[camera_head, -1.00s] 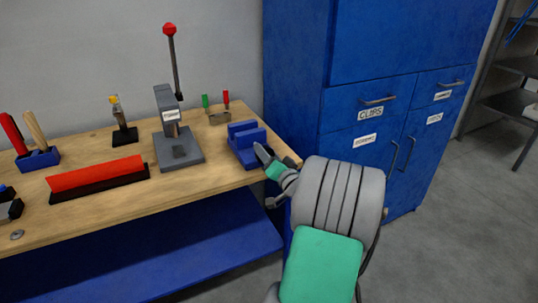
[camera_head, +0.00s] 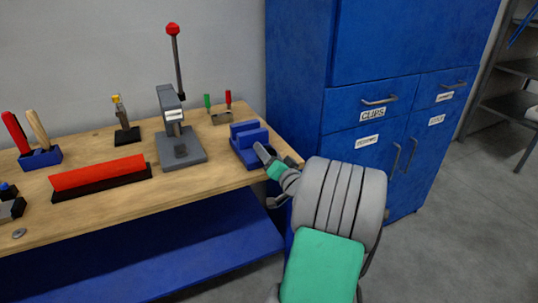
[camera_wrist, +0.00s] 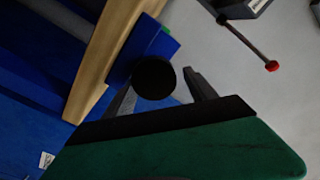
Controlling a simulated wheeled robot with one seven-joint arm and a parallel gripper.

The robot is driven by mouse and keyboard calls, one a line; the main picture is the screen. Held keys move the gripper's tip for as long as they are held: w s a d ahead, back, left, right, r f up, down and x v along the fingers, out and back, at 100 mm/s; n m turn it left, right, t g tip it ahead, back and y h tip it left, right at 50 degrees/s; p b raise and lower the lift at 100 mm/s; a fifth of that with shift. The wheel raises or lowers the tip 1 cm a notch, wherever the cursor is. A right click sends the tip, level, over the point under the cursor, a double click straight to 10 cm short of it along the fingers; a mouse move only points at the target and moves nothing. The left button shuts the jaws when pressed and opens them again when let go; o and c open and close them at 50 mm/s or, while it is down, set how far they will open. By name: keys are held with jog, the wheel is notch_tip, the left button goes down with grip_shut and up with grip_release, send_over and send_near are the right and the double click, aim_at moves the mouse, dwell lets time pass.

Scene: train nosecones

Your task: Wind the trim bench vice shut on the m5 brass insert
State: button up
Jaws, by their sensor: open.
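The blue bench vice (camera_head: 247,143) sits at the right end of the wooden bench, with two raised blue blocks and a gap between them. It also shows in the wrist view (camera_wrist: 169,47), with a dark round end (camera_wrist: 153,78) facing my wrist camera. My gripper (camera_head: 260,149) is at the vice's front right side. In the wrist view my open fingers (camera_wrist: 160,82) lie either side of the dark round end; I cannot tell whether they touch it. I cannot make out a brass insert; the gap between the vice blocks is too small to read.
A grey lever press (camera_head: 181,150) with a red knob stands left of the vice. A small holder (camera_head: 221,118) with green and red handles is behind it. A red-topped black strip (camera_head: 100,176) lies further left. Blue cabinets (camera_head: 345,110) stand close on the right.

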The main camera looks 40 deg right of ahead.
jog(key=b+v, duration=0.2)
jog(key=v, duration=0.6)
jog(key=shift+s+b, duration=0.35)
jog(key=shift+b, duration=0.05)
jog(key=shift+a, duration=0.15)
dwell(0.3)
jog(key=b+v, duration=0.1)
jog(key=v, duration=0.6)
jog(key=shift+s, duration=0.4)
jog(key=shift+a+f, duration=0.15)
